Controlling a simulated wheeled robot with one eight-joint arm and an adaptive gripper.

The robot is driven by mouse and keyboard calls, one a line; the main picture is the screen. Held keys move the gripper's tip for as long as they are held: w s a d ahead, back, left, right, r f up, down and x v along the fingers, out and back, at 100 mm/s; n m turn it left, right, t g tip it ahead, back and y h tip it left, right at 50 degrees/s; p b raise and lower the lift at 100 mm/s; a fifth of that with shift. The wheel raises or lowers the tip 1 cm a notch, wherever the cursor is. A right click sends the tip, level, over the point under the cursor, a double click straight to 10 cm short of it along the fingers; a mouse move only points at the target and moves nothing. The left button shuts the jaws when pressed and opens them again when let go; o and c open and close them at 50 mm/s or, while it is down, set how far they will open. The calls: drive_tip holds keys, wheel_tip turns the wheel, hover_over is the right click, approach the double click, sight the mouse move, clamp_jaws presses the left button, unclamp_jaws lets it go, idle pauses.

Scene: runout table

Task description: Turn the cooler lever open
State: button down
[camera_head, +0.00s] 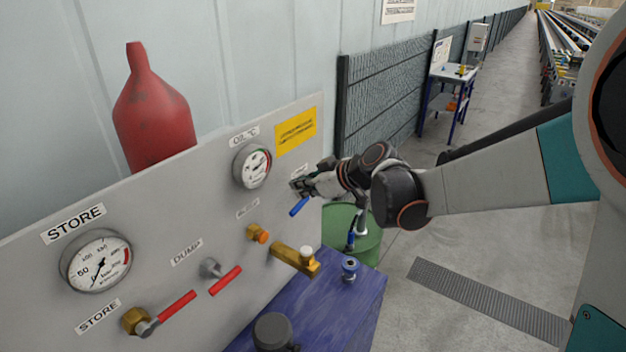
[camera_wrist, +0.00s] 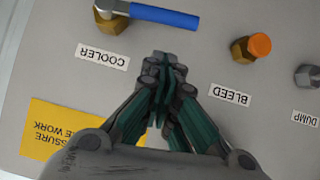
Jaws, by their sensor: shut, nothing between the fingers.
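The cooler lever (camera_wrist: 165,16) is a blue handle on a brass valve at the top of the wrist view, beside an upside-down COOLER label (camera_wrist: 103,57). It lies nearly level in that view. In the head view the blue lever (camera_head: 299,206) slants below my gripper (camera_head: 297,186) at the panel's right end. In the wrist view my gripper (camera_wrist: 164,66) is shut and empty. Its fingertips appear just below the handle, right of the label. I cannot tell whether they touch the panel or lever; the valve body is hidden in the head view.
The grey panel (camera_head: 215,205) also carries an orange-capped bleed fitting (camera_wrist: 260,45), a brass valve (camera_head: 292,258), red levers (camera_head: 177,306) and gauges (camera_head: 254,167). A blue bench (camera_head: 345,310) stands below, a green drum (camera_head: 368,246) behind it. Floor at the right is open.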

sight(302, 202)
drive_tip(key=f, duration=0.3)
drive_tip(key=shift+w+f, duration=0.1)
drive_tip(key=shift+w, duration=0.15)
drive_tip(key=shift+a+f, duration=0.1)
drive_tip(key=shift+s+f+b, duration=0.15)
drive_tip(key=shift+f+b, duration=0.05)
drive_tip(key=shift+b, duration=0.25)
